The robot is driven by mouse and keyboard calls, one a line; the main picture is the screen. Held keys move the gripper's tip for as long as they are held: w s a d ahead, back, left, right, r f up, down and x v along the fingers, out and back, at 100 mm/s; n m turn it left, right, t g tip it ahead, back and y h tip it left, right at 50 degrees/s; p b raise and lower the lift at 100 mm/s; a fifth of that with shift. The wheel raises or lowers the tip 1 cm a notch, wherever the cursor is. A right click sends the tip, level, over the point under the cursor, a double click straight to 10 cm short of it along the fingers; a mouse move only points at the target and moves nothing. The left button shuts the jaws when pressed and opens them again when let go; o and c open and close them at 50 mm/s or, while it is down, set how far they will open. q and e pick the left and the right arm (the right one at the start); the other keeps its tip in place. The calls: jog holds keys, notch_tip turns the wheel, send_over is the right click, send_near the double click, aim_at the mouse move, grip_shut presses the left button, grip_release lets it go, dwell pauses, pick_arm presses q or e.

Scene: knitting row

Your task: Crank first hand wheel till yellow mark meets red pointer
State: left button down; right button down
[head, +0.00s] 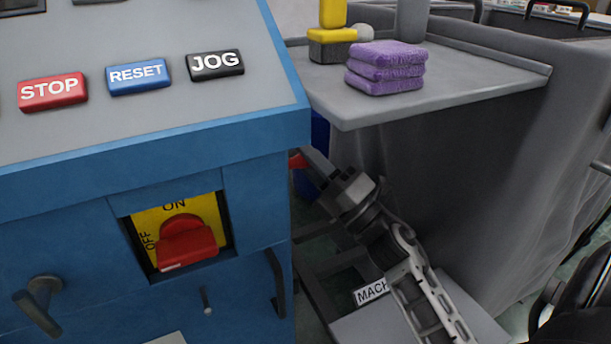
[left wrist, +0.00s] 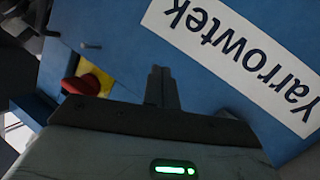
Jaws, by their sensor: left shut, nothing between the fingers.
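I cannot make out the hand wheel or its yellow mark in either view. A small red piece (head: 298,160) shows at the right edge of the blue machine in the head view; I cannot tell whether it is the pointer. My right gripper (head: 317,167) appears beside that edge, its arm rising from the lower right; its fingers are too small and dark to read. In the left wrist view my left gripper (left wrist: 161,74) is shut and empty, in front of the machine's blue front, beside the white Yarrowtek label (left wrist: 240,60). It is outside the head view.
The blue machine (head: 250,150) carries STOP, RESET and JOG buttons and a red rotary switch (head: 186,240). A lever (head: 40,305) projects at lower left, and a dark handle (head: 277,282) at right. A grey shelf (head: 450,85) holds folded purple cloths (head: 385,68).

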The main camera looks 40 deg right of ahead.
jog(key=shift+s+f+b, duration=0.2)
jog(key=shift+f+b, duration=0.1)
jog(key=shift+f, duration=0.45)
pick_arm(q)
jog(key=shift+d+r+n+t+h, duration=0.3)
jog(key=shift+r+n+t, duration=0.05)
jog(key=shift+n+t, duration=0.05)
pick_arm(e)
jog(key=shift+f, duration=0.55)
pick_arm(q)
jog(key=shift+b, duration=0.3)
pick_arm(e)
jog(key=shift+f, duration=0.15)
jog(key=c, duration=1.3)
grip_release()
pick_arm(q)
jog(key=shift+w, duration=0.1)
pick_arm(e)
jog(key=shift+v, duration=7.95)
